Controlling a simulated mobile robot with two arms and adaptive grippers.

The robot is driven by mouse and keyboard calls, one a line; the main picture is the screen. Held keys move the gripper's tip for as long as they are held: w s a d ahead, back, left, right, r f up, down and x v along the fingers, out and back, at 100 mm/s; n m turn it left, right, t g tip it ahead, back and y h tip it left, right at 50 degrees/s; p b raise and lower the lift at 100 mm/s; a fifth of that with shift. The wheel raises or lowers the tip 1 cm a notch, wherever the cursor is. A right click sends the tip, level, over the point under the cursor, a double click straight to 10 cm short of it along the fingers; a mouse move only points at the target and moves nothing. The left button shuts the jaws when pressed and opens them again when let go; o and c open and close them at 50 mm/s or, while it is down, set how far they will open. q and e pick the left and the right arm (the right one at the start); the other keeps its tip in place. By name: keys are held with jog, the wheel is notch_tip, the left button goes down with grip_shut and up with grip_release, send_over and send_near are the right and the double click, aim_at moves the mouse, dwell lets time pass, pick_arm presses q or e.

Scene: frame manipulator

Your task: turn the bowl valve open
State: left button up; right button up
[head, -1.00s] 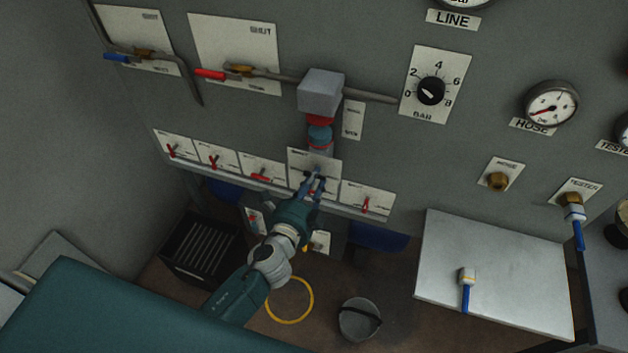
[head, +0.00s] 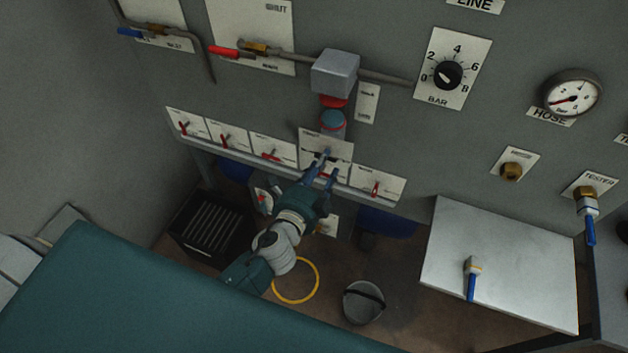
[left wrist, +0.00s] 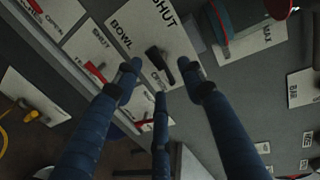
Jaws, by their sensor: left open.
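The bowl valve plate (head: 341,146) is on the lower row of white plates, under the blue-and-red fitting. In the left wrist view the plate reads BOWL and SHUT, and its dark lever (left wrist: 160,66) stands out between my spread fingers. My left gripper (head: 323,163) reaches up in front of this plate and is open; its fingers also show in the left wrist view (left wrist: 160,84). The fingertips are on either side of the lever, with nothing held. I cannot tell whether any finger touches it. My right gripper is not in view.
Plates with red levers flank the bowl plate, including one right of it (head: 377,184). A grey box on a pipe (head: 336,73) sits above. A silver table (head: 510,270) stands to the right. A bucket (head: 363,304) and yellow ring (head: 317,281) are on the floor.

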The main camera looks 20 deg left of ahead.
pick_arm(q)
jog(key=s+r, duration=0.2)
jog(key=s, duration=0.8)
jog(key=shift+a, duration=0.15)
jog(key=s+a+f+n+g, duration=0.1)
jog(key=s+f+n+g, duration=0.25)
jog(key=f, duration=0.85)
jog(key=s+a+f+n+g+b, duration=0.15)
jog(key=s+f, duration=0.35)
jog(key=f, duration=0.6)
jog(key=s+f+n+g, duration=0.3)
jog(key=s+f, duration=0.2)
jog(key=f, duration=0.7)
jog(key=s+a+f+n+g, duration=0.2)
jog(key=s+f, duration=0.6)
jog(key=s, duration=0.4)
jog(key=s+a+f+n+g, duration=0.2)
jog(key=s+f+n+g, duration=0.2)
jog(key=s, duration=0.8)
notch_tip(320, 180, down, 5)
jog(key=shift+s+r+n+g+y+b, duration=0.25)
jog(key=shift+n+g+b, duration=0.2)
jog(key=shift+n, duration=0.65)
